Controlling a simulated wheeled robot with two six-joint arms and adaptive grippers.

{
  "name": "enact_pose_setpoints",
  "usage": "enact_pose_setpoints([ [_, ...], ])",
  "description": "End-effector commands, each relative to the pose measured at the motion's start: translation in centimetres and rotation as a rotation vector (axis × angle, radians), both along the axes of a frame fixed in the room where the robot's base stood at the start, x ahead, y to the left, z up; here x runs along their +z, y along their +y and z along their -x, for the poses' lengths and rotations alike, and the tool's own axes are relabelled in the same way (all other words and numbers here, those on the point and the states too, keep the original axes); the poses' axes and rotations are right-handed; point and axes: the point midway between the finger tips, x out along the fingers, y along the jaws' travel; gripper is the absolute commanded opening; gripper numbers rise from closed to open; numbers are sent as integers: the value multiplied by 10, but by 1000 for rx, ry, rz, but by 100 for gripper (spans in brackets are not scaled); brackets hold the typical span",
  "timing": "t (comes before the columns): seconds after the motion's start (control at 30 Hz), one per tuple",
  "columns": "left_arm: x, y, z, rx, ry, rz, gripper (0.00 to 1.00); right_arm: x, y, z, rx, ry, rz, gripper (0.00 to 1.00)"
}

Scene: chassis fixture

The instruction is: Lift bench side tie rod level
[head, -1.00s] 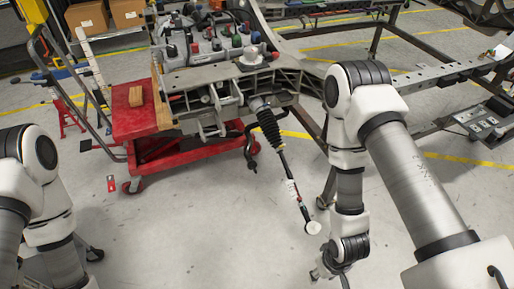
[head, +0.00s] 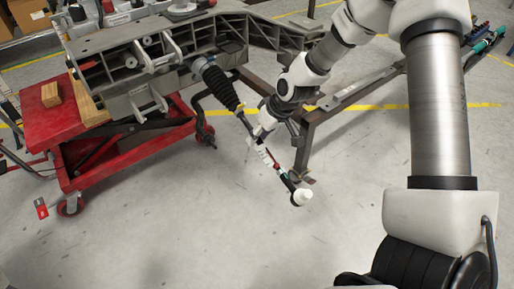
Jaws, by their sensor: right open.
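The tie rod (head: 276,168) hangs down at a slant from the chassis, toward the lower right. A black ribbed boot (head: 222,88) covers its upper part, and a white round piece (head: 301,197) is at its low outer end. A white and red label-like band shows partway along it. My right gripper (head: 262,138) is at the middle of the rod, below the boot, and is open. It overlaps the rod in the picture; whether the fingers touch it or stand around it I cannot tell. My left gripper is out of view.
The grey chassis frame (head: 160,58) rests above a red wheeled lift cart (head: 115,155) with wooden blocks (head: 50,94) on it. A brown metal stand (head: 306,140) is just right of the rod. The floor (head: 240,240) below the rod is clear.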

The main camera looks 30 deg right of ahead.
Motion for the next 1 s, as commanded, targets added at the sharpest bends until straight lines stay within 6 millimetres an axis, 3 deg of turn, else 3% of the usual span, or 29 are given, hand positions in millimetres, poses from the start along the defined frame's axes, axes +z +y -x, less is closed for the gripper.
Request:
enact_pose_setpoints([
  [0.03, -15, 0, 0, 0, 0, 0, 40, -13, 1, -2, 1, 0, 1, 42],
  [0.1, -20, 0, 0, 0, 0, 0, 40, -15, 3, -4, 0, 1, 0, 42],
  [0.43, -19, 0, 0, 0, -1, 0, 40, -13, 4, -5, 1, 1, -1, 42],
  [0.53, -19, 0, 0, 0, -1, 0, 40, -13, 4, -5, 1, 1, -1, 7],
  [0.57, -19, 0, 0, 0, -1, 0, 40, -14, 4, -5, 1, 1, -1, 0],
  [0.83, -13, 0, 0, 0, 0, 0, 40, -9, 4, -4, 0, 9, 0, 0],
  [1.0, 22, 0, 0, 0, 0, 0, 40, 13, 3, 0, 0, 69, 6, 0],
])
